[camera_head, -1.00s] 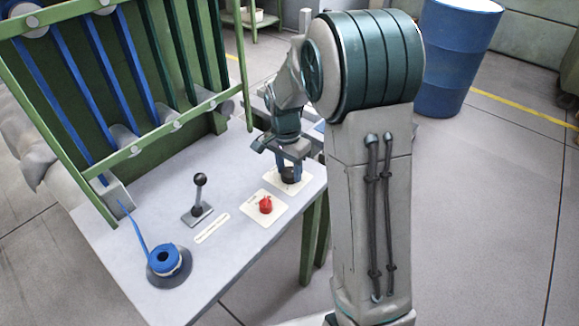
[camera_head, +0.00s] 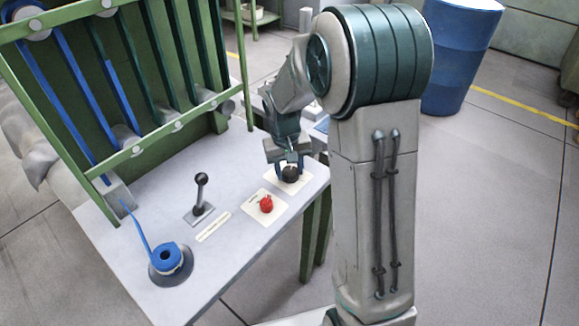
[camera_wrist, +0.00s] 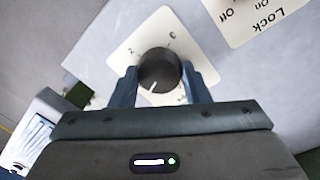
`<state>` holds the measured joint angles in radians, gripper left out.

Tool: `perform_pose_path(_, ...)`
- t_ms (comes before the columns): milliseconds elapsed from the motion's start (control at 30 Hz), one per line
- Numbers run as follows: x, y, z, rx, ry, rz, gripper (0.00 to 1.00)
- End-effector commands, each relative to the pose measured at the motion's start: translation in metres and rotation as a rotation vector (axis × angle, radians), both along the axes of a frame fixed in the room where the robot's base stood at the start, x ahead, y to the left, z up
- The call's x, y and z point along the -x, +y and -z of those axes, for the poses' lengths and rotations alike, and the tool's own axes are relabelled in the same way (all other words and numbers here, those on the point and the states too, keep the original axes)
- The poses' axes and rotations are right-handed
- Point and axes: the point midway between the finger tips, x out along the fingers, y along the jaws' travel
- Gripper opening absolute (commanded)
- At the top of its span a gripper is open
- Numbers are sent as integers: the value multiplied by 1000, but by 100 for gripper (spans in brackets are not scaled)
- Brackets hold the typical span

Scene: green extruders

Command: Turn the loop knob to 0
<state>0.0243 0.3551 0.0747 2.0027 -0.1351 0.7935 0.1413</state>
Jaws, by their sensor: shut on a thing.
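The loop knob is a round black knob (camera_head: 290,174) on a white plate (camera_head: 302,179) at the right end of the grey table. In the wrist view the knob (camera_wrist: 158,66) has a white pointer line facing down and slightly left. A few marks show on its plate (camera_wrist: 128,55), one like a "0" or "C" at upper right; they are too small to read surely. My gripper (camera_wrist: 159,78) is shut on the knob, with a blue finger on each side. The fingers hide the lower parts of the plate.
A red knob (camera_head: 266,204) on a white plate marked Lock, On, Off sits beside it. A black-balled lever (camera_head: 200,193) and a blue spool (camera_head: 168,257) stand further left on the table. A green rack (camera_head: 130,150) with blue strips rises behind.

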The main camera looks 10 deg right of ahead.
Motion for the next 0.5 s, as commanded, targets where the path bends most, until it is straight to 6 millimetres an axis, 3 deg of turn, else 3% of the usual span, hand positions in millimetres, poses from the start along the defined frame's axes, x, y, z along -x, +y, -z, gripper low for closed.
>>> perform_pose_path(500,0,-1,-3,0,-4,-491,20)
